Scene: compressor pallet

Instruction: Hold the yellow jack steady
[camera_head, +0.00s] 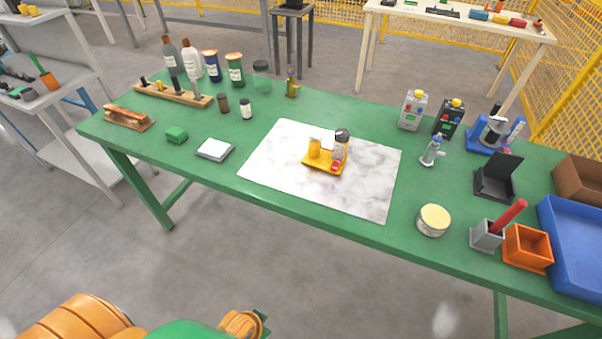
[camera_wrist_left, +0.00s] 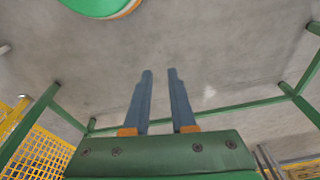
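A small yellow base (camera_head: 316,163), which I take for the yellow jack, sits on a white marbled mat (camera_head: 280,176) in the middle of the green table. It bears a yellow upright part on its left and a grey, dark-topped cylinder (camera_head: 341,147) on its right, with small white and red parts between. My left gripper (camera_wrist_left: 160,72) shows in the left wrist view with its two blue-grey fingers apart and nothing between them. It points at bare floor, away from the table top.
Several bottles and jars (camera_head: 192,60) stand at the back left beside a wooden rack (camera_head: 172,94). A round tin (camera_head: 433,220), an orange box (camera_head: 527,248) and a blue tray (camera_head: 580,245) are at the right. The mat around the yellow base is clear.

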